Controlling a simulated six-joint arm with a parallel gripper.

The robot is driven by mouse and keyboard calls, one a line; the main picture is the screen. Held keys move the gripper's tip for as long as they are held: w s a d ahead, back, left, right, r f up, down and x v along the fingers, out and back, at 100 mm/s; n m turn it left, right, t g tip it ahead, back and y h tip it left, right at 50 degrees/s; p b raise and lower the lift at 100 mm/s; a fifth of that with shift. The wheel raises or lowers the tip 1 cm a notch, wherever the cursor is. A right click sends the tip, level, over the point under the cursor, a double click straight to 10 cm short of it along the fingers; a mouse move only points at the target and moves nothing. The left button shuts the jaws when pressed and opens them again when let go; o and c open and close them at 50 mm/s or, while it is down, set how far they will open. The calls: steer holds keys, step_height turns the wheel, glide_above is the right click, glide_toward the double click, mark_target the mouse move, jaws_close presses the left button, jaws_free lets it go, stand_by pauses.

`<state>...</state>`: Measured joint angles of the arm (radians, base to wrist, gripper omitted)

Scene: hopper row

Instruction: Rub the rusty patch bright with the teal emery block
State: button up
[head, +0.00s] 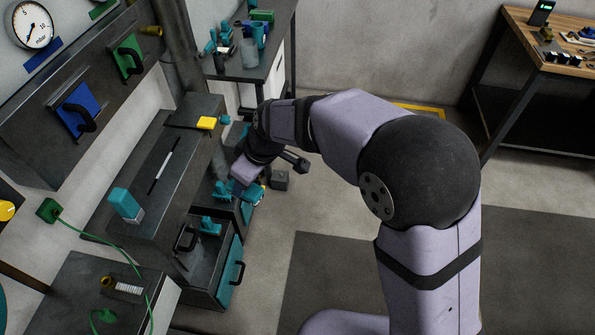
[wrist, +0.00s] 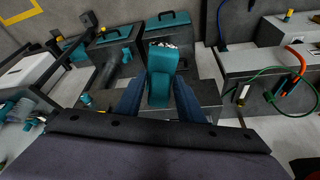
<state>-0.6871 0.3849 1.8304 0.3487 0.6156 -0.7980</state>
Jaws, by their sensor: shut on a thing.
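My gripper (head: 249,188) reaches down over an open drawer beside the dark bench in the head view. In the wrist view my gripper (wrist: 159,97) has its two blue fingers shut on a teal block-like thing (wrist: 161,74), which I take for the emery block. Its far end points away from me, near the drawers; I cannot tell whether it touches anything. In the head view my arm and gripper mostly hide the held thing. Another teal block with a pale lower part (head: 124,203) stands on the bench. I cannot make out the rusty patch in either view.
A lower open drawer with a teal front (head: 230,271) holds teal pieces. A yellow block (head: 206,123) sits at the bench's far end. A green cable (head: 101,245) crosses the near left. A dark side table (head: 245,68) holds several teal things.

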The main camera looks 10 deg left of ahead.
steer(key=s+a+f+n+b, duration=0.2)
steer(key=s+a+b, duration=0.3)
steer(key=s+a, duration=0.7)
steer(key=s+a+f+n+g+b, duration=0.1)
steer(key=s+a+b, duration=0.4)
steer(key=s+a, duration=0.8)
steer(key=shift+a+f+n+b, duration=0.3)
steer(key=shift+f+n, duration=0.1)
steer(key=shift+f, duration=0.5)
steer(key=shift+s+d, duration=0.1)
steer(key=shift+f+b, duration=1.5)
steer(key=shift+f, duration=1.2)
steer(key=shift+d+f, duration=0.15)
steer(key=shift+d+b, duration=0.35)
steer(key=shift+d, duration=0.4)
